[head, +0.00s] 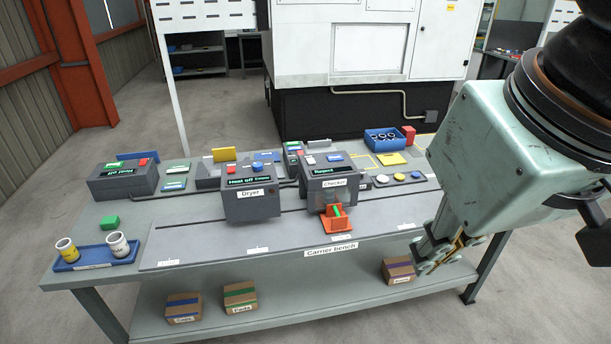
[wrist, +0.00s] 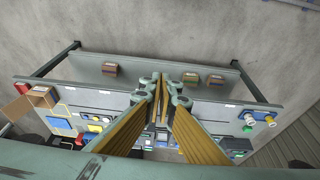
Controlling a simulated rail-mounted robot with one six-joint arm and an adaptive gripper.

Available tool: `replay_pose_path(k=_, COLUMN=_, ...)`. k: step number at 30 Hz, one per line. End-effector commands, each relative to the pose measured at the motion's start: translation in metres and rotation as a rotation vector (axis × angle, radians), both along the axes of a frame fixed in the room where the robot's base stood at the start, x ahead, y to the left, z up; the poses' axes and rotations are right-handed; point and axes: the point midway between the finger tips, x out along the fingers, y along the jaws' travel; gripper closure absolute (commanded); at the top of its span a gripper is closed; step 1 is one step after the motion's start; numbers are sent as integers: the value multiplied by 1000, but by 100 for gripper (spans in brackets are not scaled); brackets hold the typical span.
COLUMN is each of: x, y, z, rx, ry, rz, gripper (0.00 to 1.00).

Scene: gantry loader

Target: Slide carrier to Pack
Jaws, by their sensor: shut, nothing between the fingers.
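The orange carrier (head: 337,225) sits at the front of the dark Checker unit (head: 336,190), on the slotted Carrier bench strip (head: 290,232). A small green and orange piece stands in the carrier. Small white labels lie along the strip's front edge, too small to read, so I cannot tell which one is Pack. My gripper (head: 428,258) is shut and empty, at the right end of the bench, to the right of the carrier and apart from it. In the wrist view my gripper (wrist: 163,88) shows its fingers together, with the bench behind them; the carrier is not clearly seen there.
The Dryer unit (head: 249,192) stands left of the Checker. A blue tray (head: 95,261) with two cups is at the far left. A blue bin (head: 384,140) is at the back right. Boxes (head: 240,296) sit on the lower shelf. The strip right of the carrier looks clear.

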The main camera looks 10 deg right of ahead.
Motion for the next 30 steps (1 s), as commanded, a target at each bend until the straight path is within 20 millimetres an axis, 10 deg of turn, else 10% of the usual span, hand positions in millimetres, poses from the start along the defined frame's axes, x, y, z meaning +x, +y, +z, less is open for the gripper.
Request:
replay_pose_path(k=14, x=9, y=-1, z=4, rx=-3, ry=6, rz=-1, gripper=77)
replay_pose_path(k=30, x=81, y=-8, z=20, rx=-26, ry=51, rz=-9, gripper=77)
